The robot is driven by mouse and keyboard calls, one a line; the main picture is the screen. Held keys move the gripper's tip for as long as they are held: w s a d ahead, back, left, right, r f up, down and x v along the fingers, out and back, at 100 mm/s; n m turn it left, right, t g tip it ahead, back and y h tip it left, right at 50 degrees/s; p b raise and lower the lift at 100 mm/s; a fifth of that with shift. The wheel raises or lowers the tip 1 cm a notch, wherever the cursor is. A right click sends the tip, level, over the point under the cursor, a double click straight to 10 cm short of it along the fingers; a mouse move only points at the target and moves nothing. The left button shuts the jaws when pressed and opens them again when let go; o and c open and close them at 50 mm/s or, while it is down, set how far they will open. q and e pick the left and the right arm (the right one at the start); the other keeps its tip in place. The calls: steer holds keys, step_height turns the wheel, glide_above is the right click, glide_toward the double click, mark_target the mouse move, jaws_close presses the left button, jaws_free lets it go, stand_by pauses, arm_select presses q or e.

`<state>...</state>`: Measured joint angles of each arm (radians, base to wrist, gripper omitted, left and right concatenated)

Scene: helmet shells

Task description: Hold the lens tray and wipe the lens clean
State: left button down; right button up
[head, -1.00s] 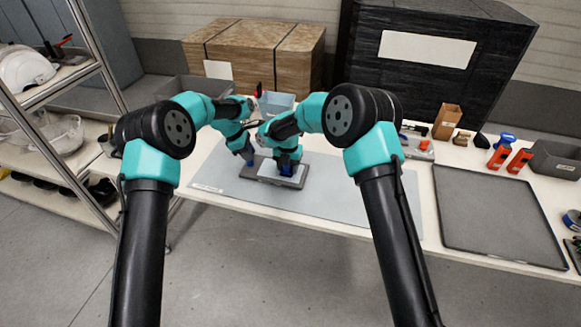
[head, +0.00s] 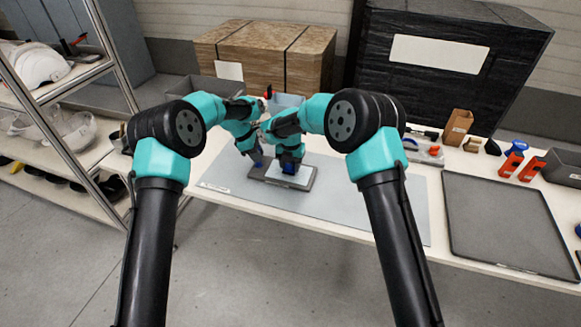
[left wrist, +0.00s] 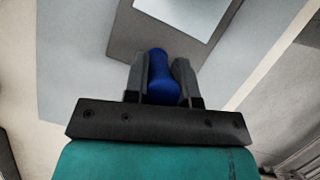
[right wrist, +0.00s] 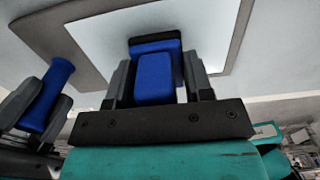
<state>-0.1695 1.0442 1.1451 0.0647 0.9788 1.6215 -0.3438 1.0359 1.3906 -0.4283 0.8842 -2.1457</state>
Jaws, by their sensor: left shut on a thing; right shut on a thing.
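The dark grey lens tray (head: 257,174) lies on the grey mat, with the pale lens (head: 294,181) set in it. My left gripper (left wrist: 160,75) is shut on the tray's blue handle (left wrist: 161,78) at the tray's left side. My right gripper (right wrist: 157,78) is shut on a blue wiping block (right wrist: 154,78) with a dark base, held over the lens. The block looks to be on the lens surface, but contact cannot be told for sure. The right gripper hides part of the lens in the head view. The lens also shows in the left wrist view (left wrist: 178,12).
A dark flat tray (head: 500,220) lies on the right of the table. Orange clamps (head: 508,164), a small cardboard box (head: 458,125) and a grey bin (head: 563,167) stand behind it. A blue-grey bin (head: 285,103) stands behind my grippers. The mat (head: 375,200) is clear to the right.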

steer(key=shift+r, duration=2.8)
arm_select(q)
steer(key=c, duration=0.9)
jaws_free()
steer(key=shift+o, duration=0.2)
steer(key=v, duration=1.2)
steer(key=shift+r, duration=0.1)
steer(key=v, duration=0.6)
steer(key=shift+a+r, duration=0.2)
steer(key=shift+r, duration=0.15)
